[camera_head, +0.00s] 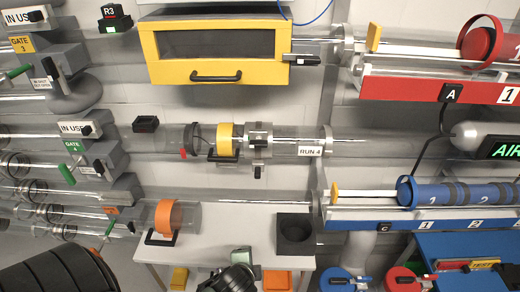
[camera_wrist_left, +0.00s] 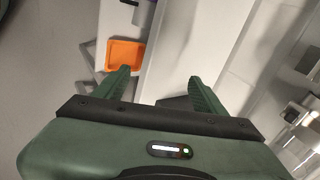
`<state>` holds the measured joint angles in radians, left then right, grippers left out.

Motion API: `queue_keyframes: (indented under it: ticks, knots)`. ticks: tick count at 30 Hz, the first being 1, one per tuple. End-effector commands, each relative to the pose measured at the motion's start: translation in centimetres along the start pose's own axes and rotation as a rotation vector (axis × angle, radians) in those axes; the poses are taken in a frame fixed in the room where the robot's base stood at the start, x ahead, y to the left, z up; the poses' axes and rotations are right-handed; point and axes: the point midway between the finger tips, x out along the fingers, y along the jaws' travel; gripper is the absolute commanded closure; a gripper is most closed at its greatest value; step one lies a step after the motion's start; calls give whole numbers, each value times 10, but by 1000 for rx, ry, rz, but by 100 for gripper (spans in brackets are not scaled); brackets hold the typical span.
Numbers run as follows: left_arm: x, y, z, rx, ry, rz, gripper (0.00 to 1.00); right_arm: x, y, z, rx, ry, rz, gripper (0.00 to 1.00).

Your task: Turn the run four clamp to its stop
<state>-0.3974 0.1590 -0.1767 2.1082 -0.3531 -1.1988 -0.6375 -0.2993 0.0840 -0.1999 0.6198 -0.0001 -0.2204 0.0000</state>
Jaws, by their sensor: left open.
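The run four tube crosses the middle of the head view and bears a white RUN 4 label (camera_head: 310,151). The run four clamp (camera_head: 258,140) is a grey band with a dark handle, around the tube just left of the label. A yellow ring (camera_head: 226,139) sits on the tube left of the clamp. My left gripper (camera_wrist_left: 160,88) shows in the left wrist view, with its green fingers apart and nothing between them. No gripper is seen touching the clamp. I cannot make out the left fingertips in the head view. My right gripper is not in view.
A yellow-framed box (camera_head: 215,52) with a black handle hangs above the run four tube. An orange ring (camera_head: 163,217) and a black open box (camera_head: 294,232) stand on the white table below. An orange tray (camera_wrist_left: 125,54) lies beyond my left fingers.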

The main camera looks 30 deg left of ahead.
Motion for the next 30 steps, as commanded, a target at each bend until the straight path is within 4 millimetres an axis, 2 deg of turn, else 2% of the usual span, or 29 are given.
queue_keyframes:
  ticks: [1,8,12,15,18,22,30]
  knots:
    - [-4,-23,-3,106,-6,-69,29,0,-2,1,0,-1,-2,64]
    - [-32,-132,-22,727,-160,-411,29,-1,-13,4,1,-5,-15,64]
    - [-62,-197,-39,1142,-381,-606,29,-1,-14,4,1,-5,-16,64]
    - [-84,-228,-49,1365,-549,-688,29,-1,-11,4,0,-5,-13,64]
    - [-99,-246,-56,1498,-668,-728,29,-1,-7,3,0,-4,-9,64]
    - [-104,-258,-60,1568,-736,-742,29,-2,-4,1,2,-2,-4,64]
    - [-80,-291,-62,1572,-741,-741,29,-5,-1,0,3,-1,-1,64]
